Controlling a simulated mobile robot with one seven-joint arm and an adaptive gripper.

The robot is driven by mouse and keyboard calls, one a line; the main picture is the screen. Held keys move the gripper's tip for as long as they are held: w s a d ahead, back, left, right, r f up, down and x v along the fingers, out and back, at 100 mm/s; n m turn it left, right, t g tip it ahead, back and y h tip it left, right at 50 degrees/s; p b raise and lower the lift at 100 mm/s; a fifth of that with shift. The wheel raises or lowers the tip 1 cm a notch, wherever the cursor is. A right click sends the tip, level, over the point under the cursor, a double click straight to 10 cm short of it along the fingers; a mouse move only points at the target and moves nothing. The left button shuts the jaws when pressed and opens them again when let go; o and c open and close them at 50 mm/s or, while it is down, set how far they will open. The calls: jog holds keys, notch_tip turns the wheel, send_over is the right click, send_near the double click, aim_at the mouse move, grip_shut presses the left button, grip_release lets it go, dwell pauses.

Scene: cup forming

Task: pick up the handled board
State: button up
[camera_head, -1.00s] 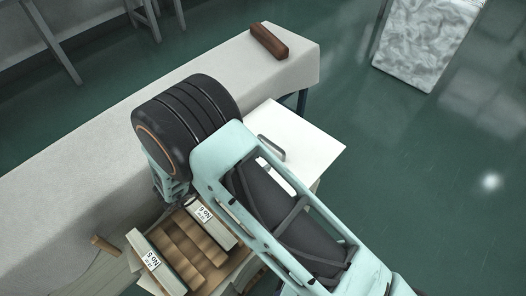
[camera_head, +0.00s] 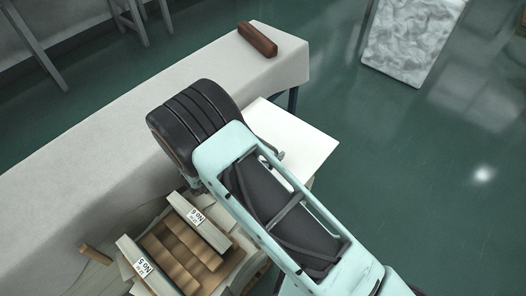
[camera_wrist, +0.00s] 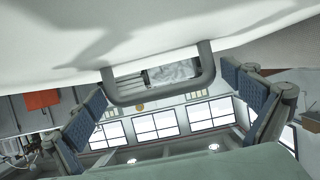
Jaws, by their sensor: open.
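The handled board (camera_head: 307,142) is a flat white panel at the right of the long table in the head view, partly hidden by my arm. Its grey handle is almost wholly covered there. In the wrist view the board's pale face (camera_wrist: 150,30) fills the top, and its grey U-shaped handle (camera_wrist: 158,97) stands out from it in the middle. My gripper (camera_wrist: 166,84) is open, with one blue-padded finger to the left of the handle and one to the right. Nothing is gripped. Whether the fingertips reach past the handle bar I cannot tell.
The long pale table (camera_head: 110,130) runs behind my arm, with a brown block (camera_head: 257,39) at its far end. A wooden crate (camera_head: 231,272) with labelled boxes and brown pieces lies below. A marbled slab (camera_head: 410,40) stands far right; green floor there is free.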

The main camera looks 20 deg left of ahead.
jog(key=c, duration=1.3)
jog(key=shift+r, duration=0.1)
jog(key=shift+c, duration=1)
jog(key=shift+r, duration=0.1)
